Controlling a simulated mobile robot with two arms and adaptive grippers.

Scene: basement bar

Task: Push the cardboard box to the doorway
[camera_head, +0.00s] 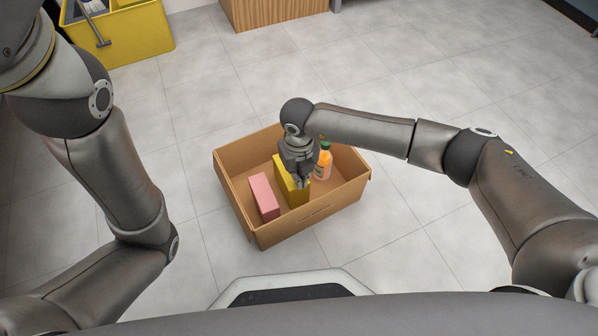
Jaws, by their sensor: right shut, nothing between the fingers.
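The open cardboard box (305,220) stands on the tiled floor in front of my base. Inside it are a pink block-shaped item (264,195), a yellow box (292,183) and an orange bottle with a green cap (323,163). My right gripper (302,185) points down over the inside of the box, in front of the yellow box and partly hiding it. It is shut and empty. I cannot tell whether it touches the yellow box. My left arm bends along the left side, and its gripper is out of view. No doorway can be made out.
A yellow bin (125,38) with a grey handle stands at the upper left. A wooden cabinet (270,12) stands at the top middle. The grey tiled floor (430,110) is clear around the cardboard box. A dark wall edge shows at the upper right.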

